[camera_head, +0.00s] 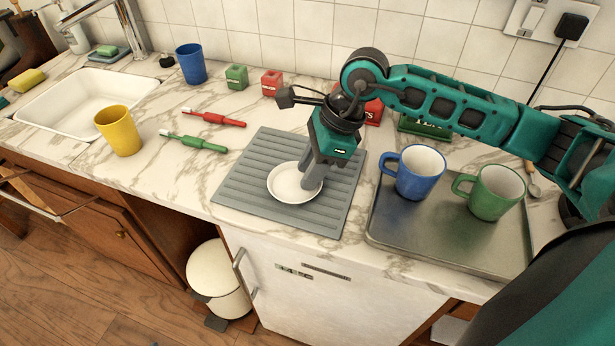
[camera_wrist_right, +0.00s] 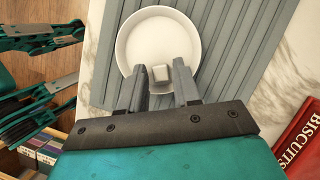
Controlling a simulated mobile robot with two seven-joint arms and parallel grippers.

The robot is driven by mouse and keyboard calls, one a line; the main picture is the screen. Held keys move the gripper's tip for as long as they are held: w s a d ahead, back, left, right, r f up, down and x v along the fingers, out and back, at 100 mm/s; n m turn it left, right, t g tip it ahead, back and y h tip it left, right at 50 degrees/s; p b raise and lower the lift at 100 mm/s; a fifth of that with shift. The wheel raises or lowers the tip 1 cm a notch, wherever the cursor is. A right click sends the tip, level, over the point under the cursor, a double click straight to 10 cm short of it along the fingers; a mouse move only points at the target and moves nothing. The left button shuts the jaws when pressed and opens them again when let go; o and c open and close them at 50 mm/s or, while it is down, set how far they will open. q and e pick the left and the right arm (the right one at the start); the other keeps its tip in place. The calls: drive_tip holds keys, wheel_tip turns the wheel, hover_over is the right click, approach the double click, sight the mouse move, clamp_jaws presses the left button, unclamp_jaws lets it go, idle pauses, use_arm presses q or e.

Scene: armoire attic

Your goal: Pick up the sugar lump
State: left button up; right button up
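The sugar lump (camera_wrist_right: 160,74) is a small pale cube on the white saucer (camera_wrist_right: 130,48), near its rim, in the right wrist view. The saucer (camera_head: 285,189) lies on the grey ribbed mat (camera_head: 250,178) in the head view, where my gripper hides the lump. My right gripper (camera_head: 311,184) points down over the saucer's right part. In the wrist view the right gripper's fingers (camera_wrist_right: 160,72) are open, one on each side of the lump, with a small gap on both sides. My left gripper does not show.
Right of the mat, a metal tray (camera_head: 435,243) holds a blue mug (camera_head: 420,175) and a green mug (camera_head: 495,195). A red biscuit box (camera_wrist_right: 302,135) stands behind the mat. A green toothbrush (camera_head: 195,143) and yellow cup (camera_head: 120,132) are to the left.

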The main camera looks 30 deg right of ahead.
drive_tip(key=shift+a+f, duration=0.15)
drive_tip(key=shift+f, duration=0.2)
drive_tip(key=shift+c, duration=0.3)
clamp_jaws()
drive_tip(key=shift+r, duration=0.1)
